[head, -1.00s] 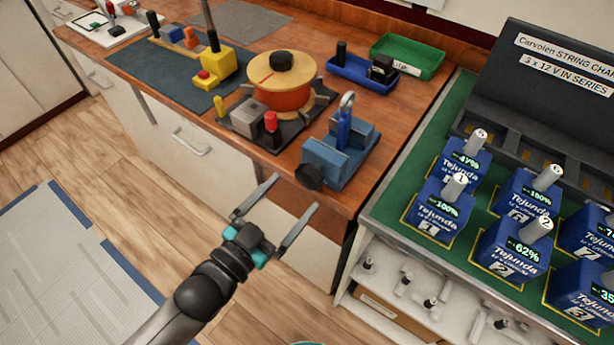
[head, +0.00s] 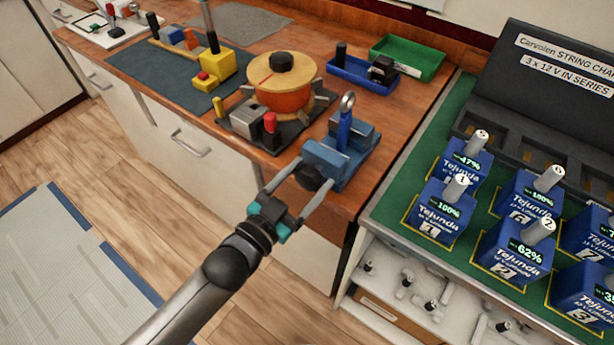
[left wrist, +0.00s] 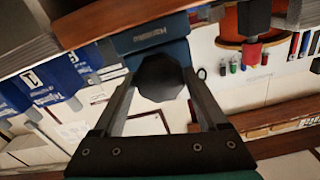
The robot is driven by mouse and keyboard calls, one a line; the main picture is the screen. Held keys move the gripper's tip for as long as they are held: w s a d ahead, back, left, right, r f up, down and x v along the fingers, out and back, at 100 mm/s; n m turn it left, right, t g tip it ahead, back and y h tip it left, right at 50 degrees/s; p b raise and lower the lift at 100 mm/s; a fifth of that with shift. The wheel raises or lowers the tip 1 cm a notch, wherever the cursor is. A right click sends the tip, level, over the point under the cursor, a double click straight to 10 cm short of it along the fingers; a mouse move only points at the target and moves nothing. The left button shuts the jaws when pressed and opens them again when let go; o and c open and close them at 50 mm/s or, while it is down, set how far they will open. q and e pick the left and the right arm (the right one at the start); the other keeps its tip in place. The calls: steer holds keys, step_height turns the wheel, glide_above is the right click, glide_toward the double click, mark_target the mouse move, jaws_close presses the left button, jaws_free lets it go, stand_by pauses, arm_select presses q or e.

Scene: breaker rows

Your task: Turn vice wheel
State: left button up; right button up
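The blue vice (head: 338,150) stands at the front edge of the wooden bench, with a blue upright piece with a metal ring held in it. Its black wheel (head: 309,177) faces the front. My left gripper (head: 311,178) is open, its two fingers reaching up on either side of the wheel. In the left wrist view the dark wheel (left wrist: 160,77) sits between the far ends of the fingers, with the blue vice body (left wrist: 155,42) behind it. I cannot tell whether the fingers touch the wheel. My right gripper is not in view.
Left of the vice is a dark plate with an orange drum (head: 283,82) and a red-topped knob (head: 270,122). Blue (head: 352,75) and green (head: 425,58) trays lie behind. A green-topped bench with blue batteries (head: 436,212) stands to the right.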

arm_select(q)
steer(key=c, duration=1)
steer(key=n+p, duration=0.2)
steer(key=n, duration=0.1)
steer(key=shift+a+r, duration=0.1)
steer(key=shift+r, duration=0.05)
steer(key=shift+f+n+p, duration=0.2)
steer(key=shift+n+p, duration=0.35)
steer(key=shift+n, duration=0.55)
steer(key=o, duration=1.4)
steer(key=p+v, duration=0.1)
steer(key=v, duration=1.4)
steer(key=shift+a, duration=0.1)
